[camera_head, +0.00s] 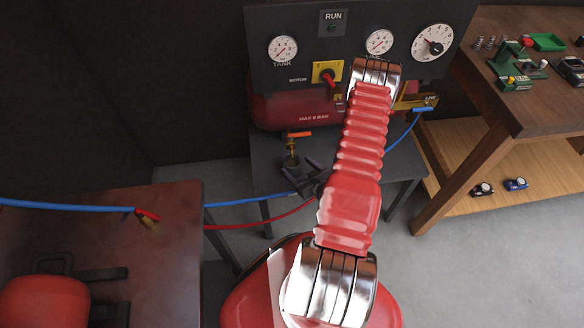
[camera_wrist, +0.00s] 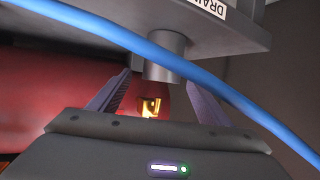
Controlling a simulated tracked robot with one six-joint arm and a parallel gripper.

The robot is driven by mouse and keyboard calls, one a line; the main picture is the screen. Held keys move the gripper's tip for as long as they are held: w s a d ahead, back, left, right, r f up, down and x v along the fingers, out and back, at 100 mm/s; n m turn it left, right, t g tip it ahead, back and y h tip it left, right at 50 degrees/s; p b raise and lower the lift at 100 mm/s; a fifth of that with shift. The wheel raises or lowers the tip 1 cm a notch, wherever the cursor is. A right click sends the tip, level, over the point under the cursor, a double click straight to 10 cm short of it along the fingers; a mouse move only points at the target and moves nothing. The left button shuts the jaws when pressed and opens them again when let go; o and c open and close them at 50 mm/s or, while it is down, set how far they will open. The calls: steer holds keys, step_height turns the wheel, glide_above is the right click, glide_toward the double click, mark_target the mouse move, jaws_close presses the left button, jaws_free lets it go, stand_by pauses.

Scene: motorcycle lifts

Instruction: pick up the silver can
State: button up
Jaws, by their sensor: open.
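I cannot make out a silver can for certain in either view. In the wrist view a short grey cylinder (camera_wrist: 166,56) hangs below a dark box labelled "DRAI…" (camera_wrist: 205,25); I cannot tell whether it is a fitting or a can. My gripper (camera_wrist: 159,80) is open, its two dark fingers apart, with the cylinder's lower end showing between and beyond the tips. In the head view my gripper (camera_head: 303,173) is beside the black compressor stand, partly hidden by my red arm.
A blue hose (camera_wrist: 185,68) crosses in front of the gripper. A brass fitting (camera_wrist: 150,107) shows between the fingers. A gauge panel (camera_head: 350,80) stands above a red tank (camera_head: 290,113). A brown table (camera_head: 175,250) is at left, a wooden bench (camera_head: 500,100) at right.

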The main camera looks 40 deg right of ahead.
mark_target(288, 159)
steer(key=shift+x, duration=1.7)
steer(key=shift+w+f, duration=0.1)
steer(key=shift+x, duration=2.55)
steer(key=shift+a, duration=0.1)
steer(key=shift+c, duration=0.5)
steer(key=c, duration=1.2)
steer(key=shift+o, duration=0.2)
